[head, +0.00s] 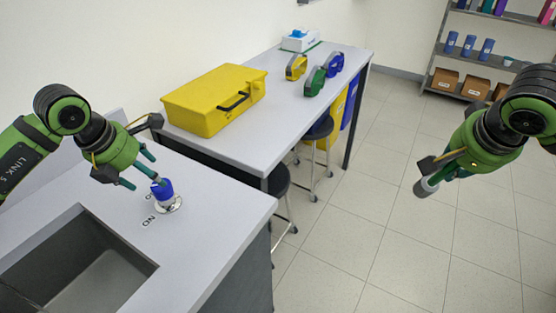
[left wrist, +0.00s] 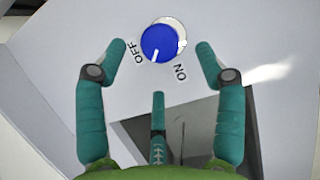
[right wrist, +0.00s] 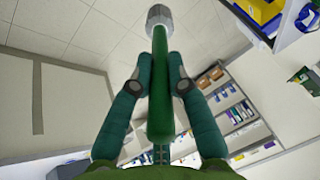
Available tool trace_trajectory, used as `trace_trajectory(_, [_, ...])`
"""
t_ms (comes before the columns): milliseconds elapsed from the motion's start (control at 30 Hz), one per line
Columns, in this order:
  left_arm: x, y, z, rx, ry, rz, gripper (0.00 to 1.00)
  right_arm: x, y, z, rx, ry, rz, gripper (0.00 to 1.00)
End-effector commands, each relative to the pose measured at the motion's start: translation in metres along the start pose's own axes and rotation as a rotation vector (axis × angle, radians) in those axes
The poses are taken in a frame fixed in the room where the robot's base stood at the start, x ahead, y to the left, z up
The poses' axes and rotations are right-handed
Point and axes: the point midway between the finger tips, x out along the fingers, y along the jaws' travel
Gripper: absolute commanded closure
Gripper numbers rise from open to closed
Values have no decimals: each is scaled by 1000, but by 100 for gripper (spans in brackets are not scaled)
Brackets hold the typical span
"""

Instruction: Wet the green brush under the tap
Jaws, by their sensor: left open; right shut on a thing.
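My left gripper (head: 142,160) is open just above the blue knob (head: 162,190) on the sink counter. In the left wrist view the knob (left wrist: 157,43) lies beyond and between the spread fingertips (left wrist: 160,50), with OFF and ON printed beside it. Its white mark points to the side nearer OFF. My right gripper (head: 432,172) is shut on the green brush (right wrist: 159,95), held over open floor. The brush's grey end (right wrist: 158,15) points away from the gripper; it also shows in the head view (head: 423,188). No tap spout is visible.
A sink basin (head: 100,275) is sunk in the counter at the lower left. A bench (head: 285,105) behind holds a yellow toolbox (head: 215,98) and several coloured items. Stools (head: 318,130) stand beside it. Shelves (head: 480,55) stand at the back right. Floor between is clear.

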Motion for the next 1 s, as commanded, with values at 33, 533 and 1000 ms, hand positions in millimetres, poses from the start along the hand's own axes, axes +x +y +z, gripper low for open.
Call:
trace_trajectory(33, [8,0,0,-1,5,-2,30,-4,-1,-2,0,0,0,100])
trace_trajectory(533, [53,0,0,0,0,0,30,-12,-3,-6,0,0,0,100])
trace_trajectory(1000, [52,0,1,0,-3,-1,83,-12,-3,-6,0,0,0,100])
